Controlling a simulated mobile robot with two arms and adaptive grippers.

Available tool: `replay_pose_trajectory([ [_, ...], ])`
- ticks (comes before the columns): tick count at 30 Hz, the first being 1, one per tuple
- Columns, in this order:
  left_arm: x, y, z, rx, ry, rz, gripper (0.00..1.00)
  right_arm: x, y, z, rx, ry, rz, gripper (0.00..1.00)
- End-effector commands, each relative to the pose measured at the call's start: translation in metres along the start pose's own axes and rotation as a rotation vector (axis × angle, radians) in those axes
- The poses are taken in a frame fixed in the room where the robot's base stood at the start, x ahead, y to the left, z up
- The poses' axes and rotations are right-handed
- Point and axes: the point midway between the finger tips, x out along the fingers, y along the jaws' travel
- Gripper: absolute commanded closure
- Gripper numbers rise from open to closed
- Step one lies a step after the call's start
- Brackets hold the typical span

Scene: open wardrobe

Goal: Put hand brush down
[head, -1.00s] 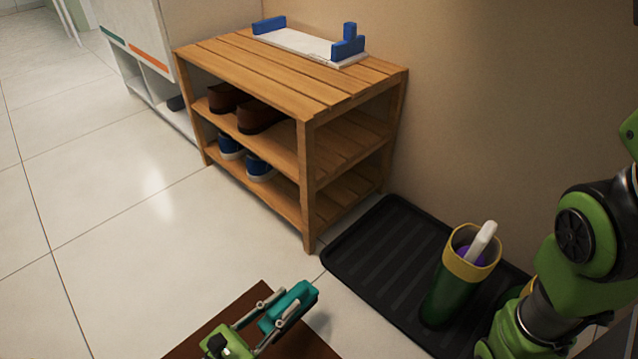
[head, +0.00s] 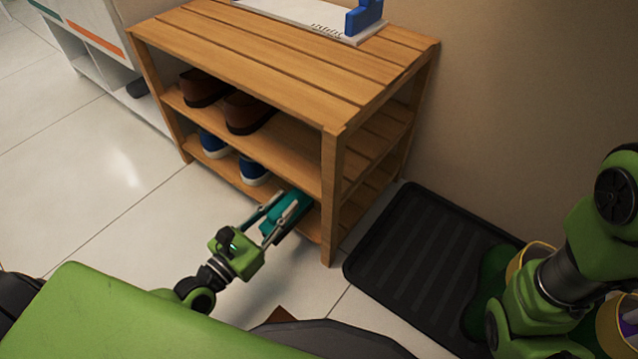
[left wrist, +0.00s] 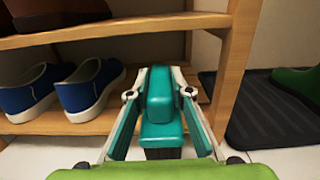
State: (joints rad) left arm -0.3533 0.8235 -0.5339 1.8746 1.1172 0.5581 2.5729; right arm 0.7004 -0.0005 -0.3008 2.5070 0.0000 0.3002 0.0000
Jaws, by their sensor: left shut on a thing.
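The teal hand brush (head: 284,213) is at the front opening of the wooden rack's lowest shelf (head: 222,171). My left gripper (head: 271,218) is shut on it, with one finger on each side. The brush fills the middle of the left wrist view (left wrist: 160,115), between the fingers, pointing into the shelf space. A pair of blue shoes (left wrist: 78,90) is on that shelf, to the left of the brush. I cannot tell whether the brush touches the shelf. My right arm shows at the right edge of the head view, but its gripper does not show.
The rack's right front post (head: 331,205) stands close to the brush. Brown shoes (head: 245,112) are on the middle shelf. A white board with blue ends (head: 318,18) lies on top. A black ribbed tray (head: 420,265) with a green object (head: 492,268) is to the right.

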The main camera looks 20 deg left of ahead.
Motion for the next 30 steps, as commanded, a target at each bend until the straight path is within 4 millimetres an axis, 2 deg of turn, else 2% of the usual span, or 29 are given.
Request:
replay_pose_trajectory([
  [1, 0.017, 0.000, -0.002, -0.003, -0.011, 0.001, 1.00, -0.010, -0.002, -0.004, 0.000, 0.000, 0.000, 0.31],
  [6, 0.062, 0.000, -0.003, -0.003, -0.009, 0.003, 1.00, -0.021, -0.004, -0.007, -0.001, -0.002, 0.000, 0.31],
  [12, 0.107, 0.000, -0.002, -0.003, -0.006, 0.000, 1.00, -0.029, -0.005, -0.007, -0.001, -0.006, 0.000, 0.31],
  [22, 0.134, 0.000, -0.002, -0.002, -0.003, 0.000, 1.00, -0.032, -0.006, -0.007, -0.001, -0.009, 0.000, 0.31],
  [27, 0.131, 0.000, -0.032, 0.002, 0.001, -0.001, 1.00, -0.056, -0.011, -0.015, -0.002, -0.007, 0.000, 0.31],
  [30, 0.131, 0.000, -0.040, 0.001, 0.000, -0.001, 1.00, -0.064, -0.012, -0.017, -0.001, -0.010, 0.000, 0.31],
])
